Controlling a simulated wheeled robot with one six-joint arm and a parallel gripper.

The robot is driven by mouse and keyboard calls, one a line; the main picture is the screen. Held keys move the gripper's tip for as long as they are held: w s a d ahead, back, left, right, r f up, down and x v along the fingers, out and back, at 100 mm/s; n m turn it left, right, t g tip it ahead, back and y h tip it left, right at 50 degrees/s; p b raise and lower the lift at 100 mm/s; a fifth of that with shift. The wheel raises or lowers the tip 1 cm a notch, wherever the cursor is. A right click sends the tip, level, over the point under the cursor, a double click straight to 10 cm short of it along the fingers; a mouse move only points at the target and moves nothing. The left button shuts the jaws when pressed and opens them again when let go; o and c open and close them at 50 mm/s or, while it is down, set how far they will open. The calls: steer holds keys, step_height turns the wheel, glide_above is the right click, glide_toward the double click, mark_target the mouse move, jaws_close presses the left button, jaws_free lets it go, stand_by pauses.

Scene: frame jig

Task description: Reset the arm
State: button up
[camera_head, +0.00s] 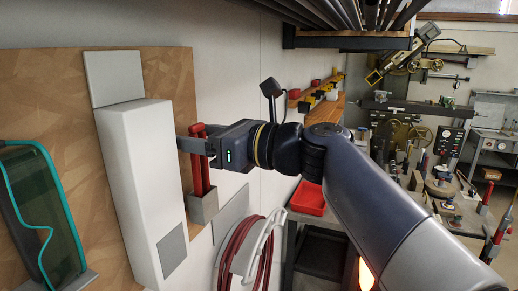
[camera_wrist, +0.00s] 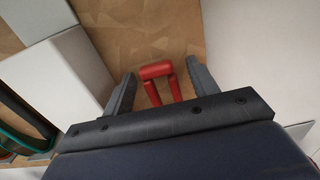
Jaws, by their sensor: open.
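My gripper (camera_head: 190,142) is at the end of my arm, reaching left to the wooden board on the wall. In the wrist view its two grey fingers (camera_wrist: 160,88) are spread apart. A red two-legged handle tool (camera_wrist: 157,71) shows between and beyond the fingers. In the head view the red tool (camera_head: 204,182) stands upright in a small grey holder (camera_head: 203,208), beside the fingers. I cannot tell whether the fingers touch it. The gripper body hides part of the tool.
A long white box (camera_head: 143,195) stands on the wooden board (camera_head: 170,75) left of my gripper. A red hose reel (camera_head: 245,248) is below. A red bin (camera_head: 308,197) and a cluttered workshop lie to the right.

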steer(key=shift+r+p, duration=1.15)
steer(key=shift+r, duration=0.5)
steer(key=shift+w+d, duration=0.1)
